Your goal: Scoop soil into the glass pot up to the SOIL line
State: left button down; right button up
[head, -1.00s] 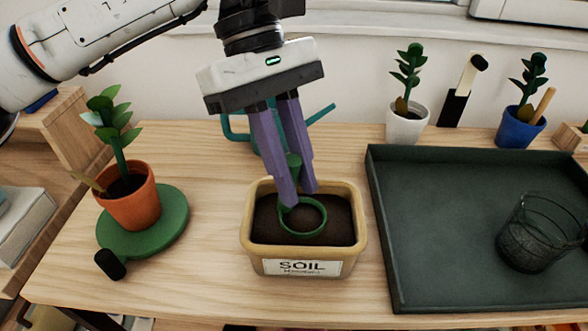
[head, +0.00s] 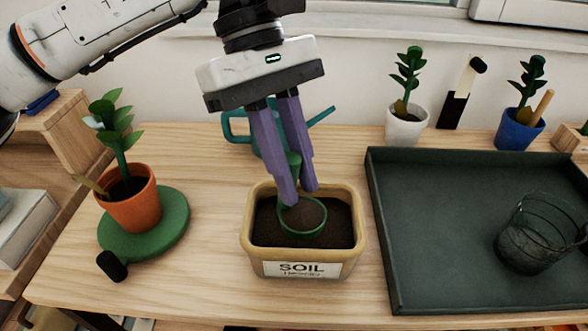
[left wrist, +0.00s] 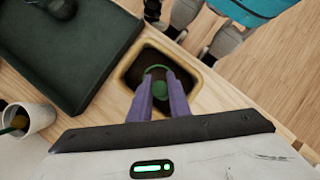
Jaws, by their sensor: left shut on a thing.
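A tan tub labelled SOIL (head: 303,270) stands on the wooden table, with dark soil (head: 340,222) inside. My left gripper (head: 299,192) is shut on the handle of a green scoop (head: 303,236) and points down into the tub. The round scoop sits at the soil and looks filled with soil. In the left wrist view the gripper (left wrist: 161,88) holds the scoop over the tub (left wrist: 134,62). The glass pot (head: 540,232) stands in the dark tray at the right, with dark material in its lower part. Its SOIL line cannot be made out. My right gripper is not seen.
The dark green tray (head: 400,270) lies right of the tub. An orange potted plant (head: 134,205) stands on a green disc (head: 170,232) at the left. A teal watering can (head: 240,128) is behind my gripper. White (head: 406,126) and blue (head: 519,130) pots stand behind the tray.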

pick_arm(q)
notch_tip(320, 180, up, 4)
jog(key=shift+p, duration=1.25)
notch_tip(320, 180, up, 5)
jog(key=p, duration=0.4)
jog(key=shift+r, duration=0.2)
jog(key=shift+f, duration=0.1)
